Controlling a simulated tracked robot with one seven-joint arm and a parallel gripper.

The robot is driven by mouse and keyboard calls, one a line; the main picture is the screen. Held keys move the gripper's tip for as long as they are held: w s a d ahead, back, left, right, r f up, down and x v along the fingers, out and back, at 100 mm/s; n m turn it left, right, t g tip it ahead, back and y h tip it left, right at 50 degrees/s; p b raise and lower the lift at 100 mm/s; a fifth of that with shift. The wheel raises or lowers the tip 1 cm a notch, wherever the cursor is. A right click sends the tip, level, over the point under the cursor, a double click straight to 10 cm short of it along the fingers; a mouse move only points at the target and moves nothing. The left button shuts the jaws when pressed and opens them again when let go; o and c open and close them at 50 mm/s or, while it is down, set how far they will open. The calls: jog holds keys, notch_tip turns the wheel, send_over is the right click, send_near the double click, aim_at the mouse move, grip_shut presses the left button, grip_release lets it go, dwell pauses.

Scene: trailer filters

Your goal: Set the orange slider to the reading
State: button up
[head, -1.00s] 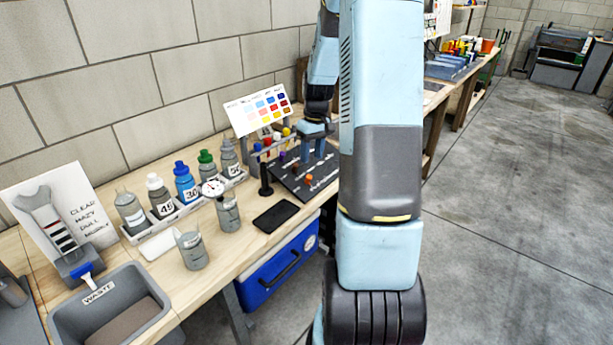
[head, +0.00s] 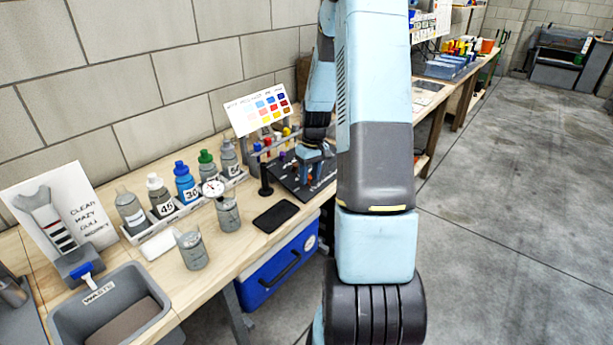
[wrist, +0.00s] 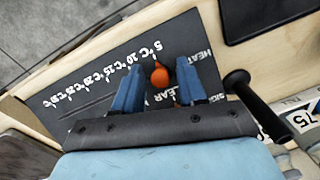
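The orange slider (wrist: 160,75) is a small round knob on the dark slider panel (wrist: 85,80). In the wrist view it sits near the 5°C end of a temperature scale that runs left to higher values. My gripper (wrist: 160,85) is open, with one blue finger on each side of the knob and gaps visible between. In the head view my gripper (head: 311,163) is down at the panel (head: 277,175), and its fingers largely hide the knob. A round white dial (head: 213,187) stands among the bottles; its reading is too small to tell.
A dark post (head: 265,180) stands at the panel's left edge, and it shows beside my gripper in the wrist view (wrist: 240,85). Numbered bottles (head: 187,185), loose jars (head: 191,248) and a black flat object (head: 275,217) are on the bench. A colour chart (head: 258,108) stands behind.

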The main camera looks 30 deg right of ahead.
grip_shut()
dwell(0.3)
jog(key=shift+w, duration=0.1)
